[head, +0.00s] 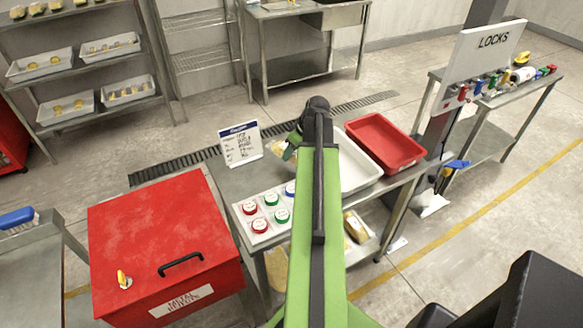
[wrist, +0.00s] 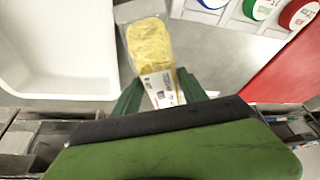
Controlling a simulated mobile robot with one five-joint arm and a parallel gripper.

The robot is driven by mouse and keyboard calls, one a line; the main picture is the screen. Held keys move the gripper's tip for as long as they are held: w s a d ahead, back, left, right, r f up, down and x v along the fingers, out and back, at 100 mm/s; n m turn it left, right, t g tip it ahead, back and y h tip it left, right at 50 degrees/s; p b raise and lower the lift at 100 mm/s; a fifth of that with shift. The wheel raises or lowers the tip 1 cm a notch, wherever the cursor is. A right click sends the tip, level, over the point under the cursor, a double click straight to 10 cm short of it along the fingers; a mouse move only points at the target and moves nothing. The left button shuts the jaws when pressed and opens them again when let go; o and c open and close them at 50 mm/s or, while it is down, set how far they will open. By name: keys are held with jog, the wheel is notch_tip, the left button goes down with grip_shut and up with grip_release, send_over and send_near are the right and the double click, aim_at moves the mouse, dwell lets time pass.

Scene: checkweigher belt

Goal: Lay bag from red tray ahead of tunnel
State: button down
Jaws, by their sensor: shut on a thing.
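My gripper (wrist: 161,88) is shut on a clear bag of yellow food with a white label (wrist: 150,45). The bag sticks out beyond the green fingers in the wrist view, above a grey bench surface. In the head view my gripper (head: 291,148) is partly hidden by my arm, and only a yellowish bit of the bag (head: 278,147) shows. The red tray (head: 412,154) lies on the bench to the right and looks empty. I cannot make out a tunnel in either view.
A white tray (head: 365,181) stands between my arm and the red tray; it also shows in the wrist view (wrist: 60,50). A button panel (head: 266,218), a printed sign (head: 240,144) and a red lidded box (head: 150,225) are at the left. Yellow bags (head: 355,227) lie below the bench.

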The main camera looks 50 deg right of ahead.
aim_at(290, 159)
jog(key=shift+w+a+f, duration=0.25)
jog(key=shift+w+f, duration=0.05)
jog(key=shift+w, duration=0.15)
notch_tip(290, 159, down, 4)
jog(key=b, duration=0.4)
jog(key=shift+f, duration=0.15)
jog(key=shift+r, duration=0.2)
jog(key=shift+f, duration=0.1)
jog(key=c, duration=1.1)
grip_release()
jog(key=shift+f, duration=0.1)
jog(key=o, duration=0.5)
jog(key=shift+r, duration=0.2)
jog(key=p+v, duration=1.1)
jog(key=v, duration=0.1)
jog(key=shift+r, duration=0.2)
jog(key=shift+f, duration=0.15)
